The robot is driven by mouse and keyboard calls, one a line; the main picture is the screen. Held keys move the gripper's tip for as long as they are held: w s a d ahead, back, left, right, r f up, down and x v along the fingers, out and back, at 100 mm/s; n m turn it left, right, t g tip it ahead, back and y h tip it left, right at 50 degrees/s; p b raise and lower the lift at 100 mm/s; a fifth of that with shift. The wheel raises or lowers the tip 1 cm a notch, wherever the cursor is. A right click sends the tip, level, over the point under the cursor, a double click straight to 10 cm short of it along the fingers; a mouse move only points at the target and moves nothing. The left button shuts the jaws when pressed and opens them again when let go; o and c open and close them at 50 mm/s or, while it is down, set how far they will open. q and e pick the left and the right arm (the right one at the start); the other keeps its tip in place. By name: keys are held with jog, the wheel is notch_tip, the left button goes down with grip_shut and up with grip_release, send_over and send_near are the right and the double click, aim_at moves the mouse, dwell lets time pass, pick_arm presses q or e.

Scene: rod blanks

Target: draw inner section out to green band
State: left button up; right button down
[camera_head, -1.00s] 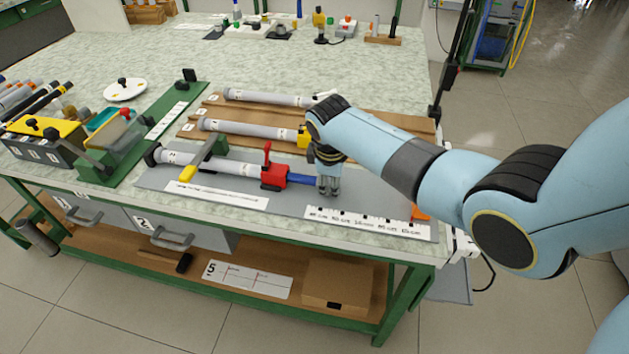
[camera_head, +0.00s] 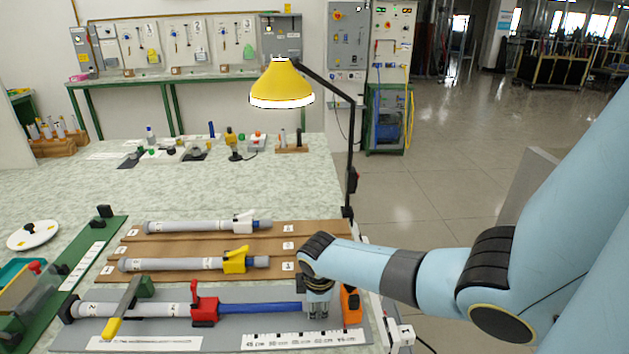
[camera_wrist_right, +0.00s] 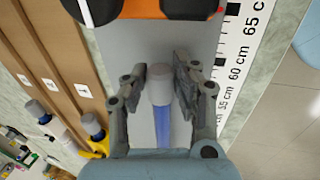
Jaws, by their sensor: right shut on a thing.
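The telescopic rod lies on a grey board. Its pale grey outer tube (camera_head: 135,310) has a red clamp (camera_head: 205,305) at its right end. The blue inner section (camera_head: 260,308) sticks out of the clamp toward the right. My right gripper (camera_head: 318,312) is shut on the far end of the inner section. In the right wrist view my right gripper (camera_wrist_right: 160,75) has a finger on each side of the grey end cap (camera_wrist_right: 160,85), with the blue length (camera_wrist_right: 163,125) behind it. No green band shows on the visible blue part. My left gripper is out of view.
A printed scale (camera_head: 300,340) runs along the board's front; it also shows in the wrist view (camera_wrist_right: 240,60). An orange-and-black block (camera_head: 351,304) stands just right of my gripper. Two more rods, with white (camera_head: 245,222) and yellow (camera_head: 235,260) clamps, lie on brown racks behind.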

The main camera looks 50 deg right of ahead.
jog(key=c, duration=1)
grip_release()
jog(key=v, duration=1.2)
